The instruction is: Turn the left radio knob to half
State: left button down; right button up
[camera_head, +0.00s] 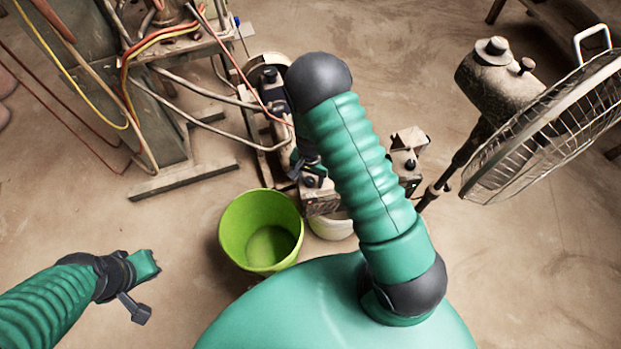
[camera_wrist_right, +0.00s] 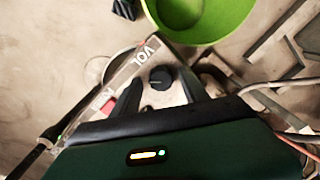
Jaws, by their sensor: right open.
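The radio (camera_head: 323,203) is a worn box below my right arm in the head view, largely hidden by it. In the right wrist view its pale panel (camera_wrist_right: 127,72) carries the letters "VOL" beside a round dark knob (camera_wrist_right: 160,77); a second label is partly covered. My right gripper (camera_head: 305,168) is at the radio's left part. In the wrist view the open right gripper (camera_wrist_right: 160,92) has one finger on each side of the knob; I cannot tell whether they touch it. My left gripper (camera_head: 143,285) hangs over bare floor at lower left, away from the radio.
A green bucket (camera_head: 260,230) stands just left of the radio. A fan (camera_head: 545,130) stands at the right. A machine frame with hoses and cables (camera_head: 165,90) fills the upper left. Bare floor lies at lower left and lower right.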

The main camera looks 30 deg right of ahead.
aim_at(309, 180)
jog(key=shift+a+r, duration=0.15)
jog(key=shift+a, duration=0.2)
jog(key=shift+c, duration=0.9)
jog(key=shift+d, duration=0.2)
grip_shut()
jog(key=shift+a+r+p, duration=0.1)
jog(key=shift+r+p, duration=0.05)
jog(key=shift+p, duration=0.45)
jog(key=shift+m, duration=0.3)
jog(key=shift+o, duration=0.9)
grip_release()
jog(key=shift+f, duration=0.2)
pick_arm(q)
jog(key=shift+a+r, duration=0.3)
jog(key=shift+r, duration=0.1)
jog(key=p+v, duration=0.2)
jog(key=w+p+v, duration=0.1)
jog(key=p+v, duration=0.1)
jog(key=shift+s+r, duration=0.1)
jog(key=shift+r, duration=0.05)
pick_arm(e)
notch_tip(309, 180, up, 17)
